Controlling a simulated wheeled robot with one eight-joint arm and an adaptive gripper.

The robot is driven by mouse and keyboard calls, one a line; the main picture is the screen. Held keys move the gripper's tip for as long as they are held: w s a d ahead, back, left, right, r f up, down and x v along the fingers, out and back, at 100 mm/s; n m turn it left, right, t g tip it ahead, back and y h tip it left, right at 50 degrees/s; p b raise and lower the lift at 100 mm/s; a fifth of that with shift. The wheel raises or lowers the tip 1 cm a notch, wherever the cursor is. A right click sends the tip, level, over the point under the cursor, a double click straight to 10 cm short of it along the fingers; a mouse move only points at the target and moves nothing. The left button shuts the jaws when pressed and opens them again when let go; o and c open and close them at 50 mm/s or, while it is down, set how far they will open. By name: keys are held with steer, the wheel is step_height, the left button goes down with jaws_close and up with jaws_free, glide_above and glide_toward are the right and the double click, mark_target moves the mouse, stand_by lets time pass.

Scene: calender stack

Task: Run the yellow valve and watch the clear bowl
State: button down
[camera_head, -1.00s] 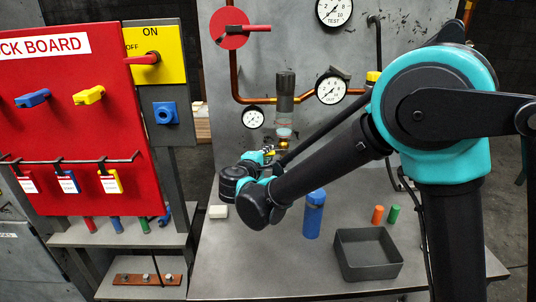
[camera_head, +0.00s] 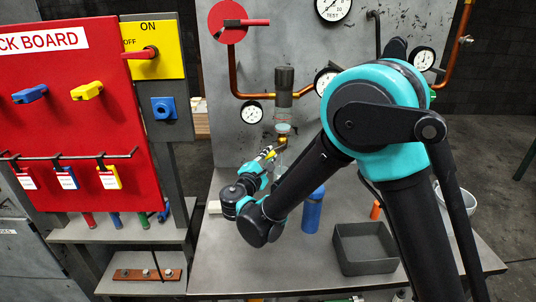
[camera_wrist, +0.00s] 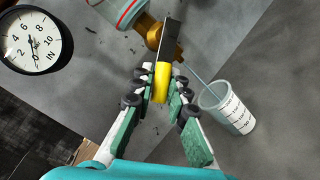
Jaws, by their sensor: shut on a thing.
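The yellow valve handle (camera_wrist: 161,84) is between my gripper's fingertips (camera_wrist: 162,76) in the wrist view, and my gripper is shut on it. A brass fitting (camera_wrist: 153,36) sits just beyond the handle. The clear bowl (camera_wrist: 120,10) with a red ring is partly cut off at the top of the wrist view. In the head view the clear bowl (camera_head: 283,115) hangs under a grey cylinder, and my gripper (camera_head: 268,153) is just below and left of it. A thin pale stream runs from the fitting towards a clear marked cup (camera_wrist: 229,108). The bowl's level is too small to read.
A gauge (camera_wrist: 33,40) is left of the bowl in the wrist view. On the bench stand a blue bottle (camera_head: 313,212) and a grey open tray (camera_head: 365,249). The red lock board (camera_head: 70,120) stands at left. The bench front is mostly clear.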

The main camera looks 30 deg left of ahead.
steer(key=shift+d+f, duration=0.1)
steer(key=shift+f, duration=0.1)
stand_by(0.3)
steer(key=c, duration=1.5)
jaws_free()
steer(key=shift+n, duration=0.3)
steer(key=s, duration=1.2)
steer(key=shift+d+f, duration=0.25)
steer(key=shift+d, duration=0.15)
steer(key=s+d+r+n+y, duration=0.1)
steer(key=s+d+y, duration=0.1)
steer(key=s+d, duration=0.15)
steer(key=shift+g, duration=0.3)
steer(key=w+a, duration=0.1)
steer(key=w, duration=0.4)
steer(key=w+a, duration=0.1)
steer(key=w, duration=0.5)
steer(key=w+a, duration=0.1)
steer(key=w, duration=0.4)
steer(key=shift+w+a, duration=0.15)
steer(key=shift+a, duration=0.05)
